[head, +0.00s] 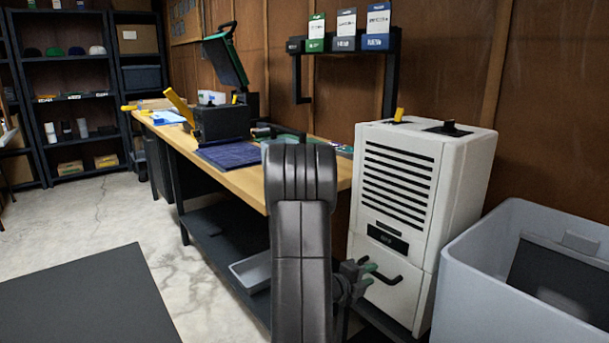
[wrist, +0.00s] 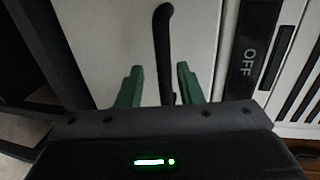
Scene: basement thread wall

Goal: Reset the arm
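My gripper (wrist: 160,87) shows in the wrist view with its two green fingers apart and a clear gap between them. A black curved handle (wrist: 165,50) on the white front of the dehumidifier-like unit (wrist: 110,30) shows between and beyond the fingers; I cannot tell whether they touch it. In the head view my dark arm rises in the middle. My gripper (head: 368,268) is low at its right, partly hidden by the arm, in front of the white unit (head: 395,190) near its black handle (head: 388,277).
A wooden workbench (head: 330,160) with a heat-press-like machine (head: 220,122) runs along the wall. A grey bin (head: 510,285) stands at the right. A wall shelf (head: 346,46) holds three boxes. Concrete floor (head: 165,255) is open at the left, beside a dark surface (head: 85,305).

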